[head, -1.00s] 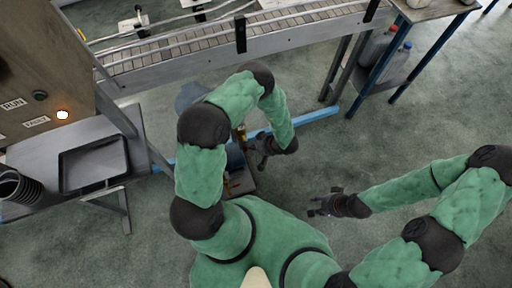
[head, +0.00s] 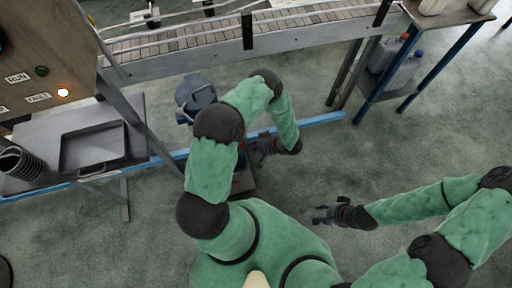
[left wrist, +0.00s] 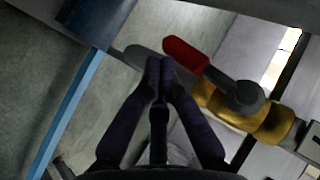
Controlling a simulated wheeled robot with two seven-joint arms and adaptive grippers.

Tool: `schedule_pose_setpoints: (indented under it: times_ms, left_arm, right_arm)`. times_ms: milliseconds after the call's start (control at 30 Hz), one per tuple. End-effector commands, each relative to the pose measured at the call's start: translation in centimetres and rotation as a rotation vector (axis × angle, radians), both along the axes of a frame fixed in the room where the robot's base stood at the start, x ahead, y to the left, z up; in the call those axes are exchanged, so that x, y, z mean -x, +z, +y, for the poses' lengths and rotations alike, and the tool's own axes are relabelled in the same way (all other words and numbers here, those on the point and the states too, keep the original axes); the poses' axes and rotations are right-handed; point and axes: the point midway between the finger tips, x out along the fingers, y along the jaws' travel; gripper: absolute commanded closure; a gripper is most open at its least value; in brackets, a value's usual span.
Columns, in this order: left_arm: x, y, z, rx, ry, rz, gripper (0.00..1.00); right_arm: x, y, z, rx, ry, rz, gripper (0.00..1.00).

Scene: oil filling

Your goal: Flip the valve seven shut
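The valve shows in the left wrist view as a red lever handle (left wrist: 186,55) on a dark grey hub (left wrist: 245,97) above a brass body (left wrist: 250,118). The lever points up and left from the hub. My left gripper (left wrist: 160,65) has its fingertips together, just beside and below the red handle's free end; I cannot tell whether they touch it. Nothing shows between the fingers. In the head view my left gripper (head: 264,147) is small and dark, and my arm hides most of the valve. My right gripper (head: 322,214) looks open and empty over bare floor.
A blue-grey machine (head: 195,93) stands behind my left arm, below the conveyor (head: 200,42). A blue floor bar (head: 318,120) runs across. A dark tray (head: 92,150) lies on the left table. A shelf with jugs (head: 407,70) stands at the right. The floor at right is clear.

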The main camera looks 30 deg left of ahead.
Motion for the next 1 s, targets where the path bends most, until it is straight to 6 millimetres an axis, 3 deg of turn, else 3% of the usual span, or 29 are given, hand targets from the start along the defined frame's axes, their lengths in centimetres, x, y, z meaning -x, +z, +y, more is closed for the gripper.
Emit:
schedule_pose_setpoints:
  times_ms: [400, 1000]
  left_arm:
    - [2.0, -0.5, 2.3, -0.237, 0.002, 0.278, 1.00]
    - [4.7, 1.1, 4.4, -0.232, 0.001, 0.273, 1.00]
  right_arm:
    - [0.0, -2.2, 0.0, 0.000, 0.000, 0.000, 0.60]
    - [0.0, -0.4, 0.0, 0.000, 0.000, 0.000, 0.60]
